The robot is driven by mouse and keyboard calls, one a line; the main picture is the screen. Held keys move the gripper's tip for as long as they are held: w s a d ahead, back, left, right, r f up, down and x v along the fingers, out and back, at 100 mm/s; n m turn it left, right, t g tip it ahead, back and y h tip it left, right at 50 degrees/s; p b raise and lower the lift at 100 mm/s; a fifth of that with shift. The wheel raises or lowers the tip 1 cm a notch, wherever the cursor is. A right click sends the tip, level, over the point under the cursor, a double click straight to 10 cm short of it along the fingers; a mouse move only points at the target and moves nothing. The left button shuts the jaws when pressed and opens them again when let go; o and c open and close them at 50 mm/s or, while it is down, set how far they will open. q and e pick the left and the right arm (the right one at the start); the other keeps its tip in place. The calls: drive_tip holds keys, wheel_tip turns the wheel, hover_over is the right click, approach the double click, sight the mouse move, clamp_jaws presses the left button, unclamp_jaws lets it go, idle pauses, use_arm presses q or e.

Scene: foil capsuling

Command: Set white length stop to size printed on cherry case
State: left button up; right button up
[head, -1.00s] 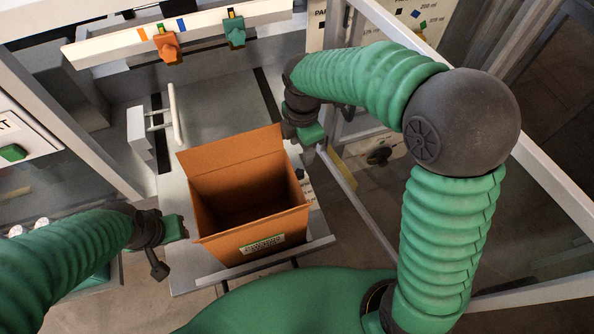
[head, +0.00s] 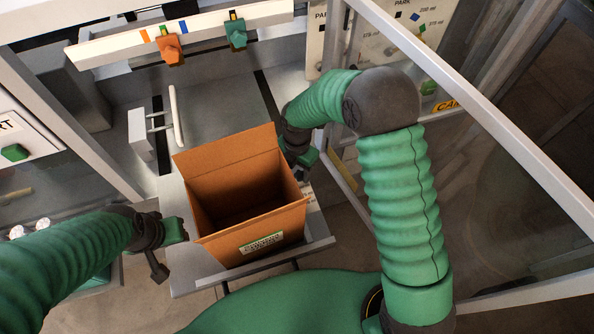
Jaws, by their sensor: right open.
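An open orange-brown case (head: 245,222) stands on the grey bench, its back flap raised. A pale label (head: 261,243) is on its front; its print is too small to read. A white upright bar on two rods (head: 176,116), joined to a white block, stands behind and left of the case; it looks like the length stop. My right gripper (head: 304,162) is open beside the case's right rear side, partly hidden by the case and my arm. My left gripper (head: 175,231) is left of the case, close to its wall; its jaws are not clear.
A white rail (head: 205,33) at the back carries an orange slider (head: 170,48) and a green slider (head: 236,34), with coloured marks. A printed panel (head: 317,45) and a slanted frame bar (head: 480,110) stand right. Bench between bar and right gripper is clear.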

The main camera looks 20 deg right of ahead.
drive_tip(key=shift+d+f, duration=0.35)
drive_tip(key=shift+f, duration=0.45)
drive_tip(key=shift+d, duration=0.2)
drive_tip(key=shift+a, duration=0.25)
drive_tip(key=c, duration=0.8)
drive_tip(key=shift+c, duration=1.2)
clamp_jaws()
